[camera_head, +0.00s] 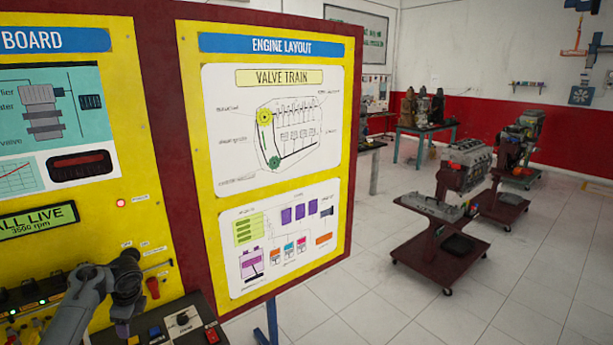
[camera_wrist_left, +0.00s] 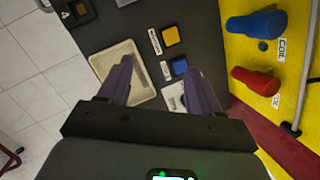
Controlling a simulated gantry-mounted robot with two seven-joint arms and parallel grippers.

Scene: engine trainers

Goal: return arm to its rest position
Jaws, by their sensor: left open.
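My left arm comes in at the lower left of the head view, in front of the yellow trainer board (camera_head: 110,215). My right gripper is in neither view.
A blue knob (camera_wrist_left: 257,24) and a red knob (camera_wrist_left: 256,81) stick out from the yellow panel beside the gripper. An engine layout board (camera_head: 270,150) stands to the right. Beyond it, an engine on a wheeled stand (camera_head: 440,255) stands on the tiled floor, with free room around it.

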